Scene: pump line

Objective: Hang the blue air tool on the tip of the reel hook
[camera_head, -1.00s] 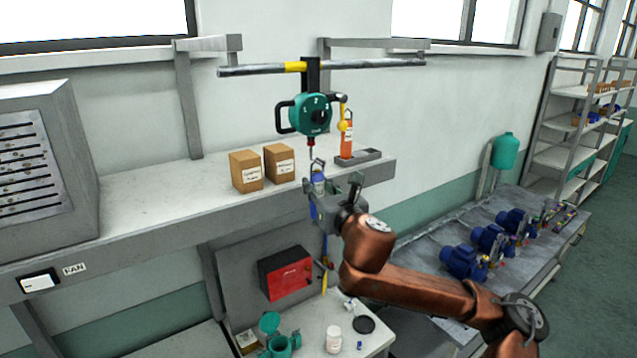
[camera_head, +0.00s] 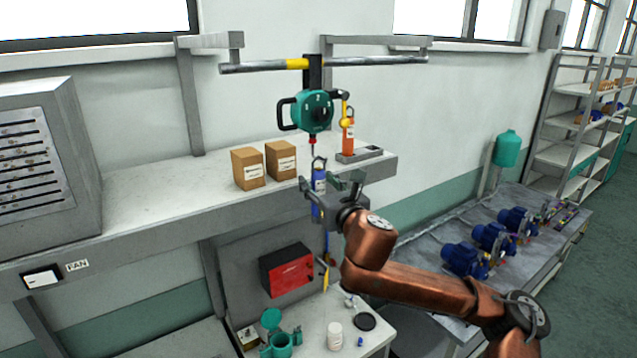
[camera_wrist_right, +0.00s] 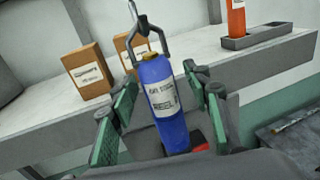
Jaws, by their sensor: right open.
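The blue air tool (camera_head: 319,180) hangs upright under the green reel (camera_head: 312,111) in the head view, its top loop at the reel hook (camera_head: 313,150). In the right wrist view the blue air tool (camera_wrist_right: 162,103) stands between my fingers, and its grey loop (camera_wrist_right: 147,42) meets the hook (camera_wrist_right: 133,10) above. My right gripper (camera_head: 333,183) is open around the tool, with green pads (camera_wrist_right: 160,112) apart from it on both sides. The tool's lower end is partly hidden by the gripper. My left gripper is not in view.
Two cardboard boxes (camera_head: 264,164) stand on the shelf (camera_head: 150,205) left of the tool. An orange bottle (camera_head: 348,135) stands in a grey tray (camera_head: 360,155) to the right. A red box (camera_head: 287,270) is below. Blue pumps (camera_head: 492,237) are on the right bench.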

